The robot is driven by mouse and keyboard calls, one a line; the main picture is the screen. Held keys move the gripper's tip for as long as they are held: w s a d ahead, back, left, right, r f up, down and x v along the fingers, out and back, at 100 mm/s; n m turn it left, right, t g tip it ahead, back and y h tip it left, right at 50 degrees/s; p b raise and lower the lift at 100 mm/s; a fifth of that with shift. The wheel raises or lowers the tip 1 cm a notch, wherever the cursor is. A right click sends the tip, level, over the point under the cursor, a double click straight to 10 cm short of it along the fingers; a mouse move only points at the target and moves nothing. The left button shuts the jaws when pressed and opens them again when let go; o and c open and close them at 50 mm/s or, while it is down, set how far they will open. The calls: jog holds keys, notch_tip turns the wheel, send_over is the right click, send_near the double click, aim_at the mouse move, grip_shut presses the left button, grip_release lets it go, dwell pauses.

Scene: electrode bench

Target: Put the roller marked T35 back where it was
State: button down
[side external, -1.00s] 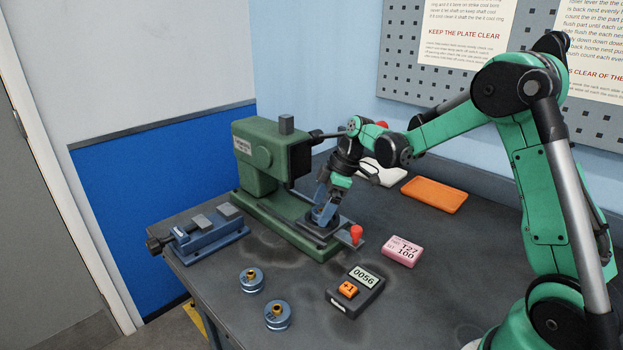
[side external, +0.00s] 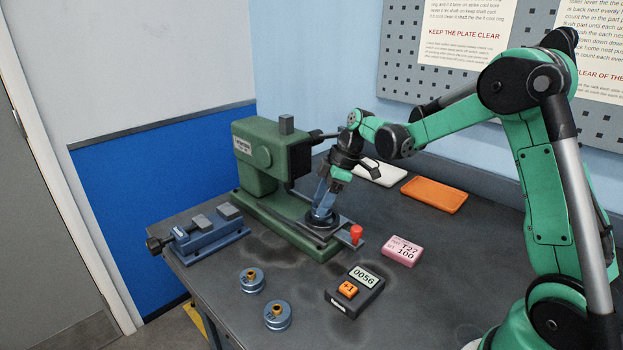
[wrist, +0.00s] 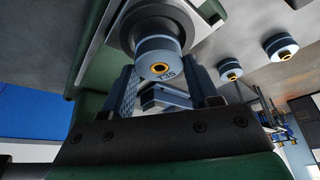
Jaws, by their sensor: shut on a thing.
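A blue roller with a brass-ringed hole (wrist: 158,56) stands at the round dark seat (wrist: 188,18) on the green press's plate. Its small marking is only partly legible in the wrist view and seems to end in 35. My gripper (side external: 322,210) points down at the plate in the side view, with its fingers at this roller. In the wrist view my gripper (wrist: 166,78) has one finger on each side of the roller, and it is shut on it. I cannot tell whether the roller sits fully down in the seat.
The green press (side external: 265,158) rises behind my gripper. A red knob (side external: 356,232) stands close right of the plate. Two more blue rollers (side external: 252,280) (side external: 278,315), a counter reading 0056 (side external: 356,291), a pink T27 display (side external: 402,251), a blue vise (side external: 208,236) and an orange tray (side external: 434,195) are around.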

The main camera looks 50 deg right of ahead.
notch_tip(320, 180, up, 18)
jog(key=s+a+f+n+g, duration=0.1)
jog(key=s+a+f+n, duration=0.1)
jog(key=a, duration=0.4)
jog(key=s+a+f+n, duration=0.2)
jog(key=a, duration=0.4)
jog(key=shift+y, duration=0.5)
jog(key=f, duration=1.6)
jog(key=shift+s+a, duration=0.1)
jog(key=shift+s, duration=0.25)
jog(key=shift+f, duration=1.9)
jog(key=shift+f, duration=0.1)
jog(key=shift+c, duration=1.1)
grip_release()
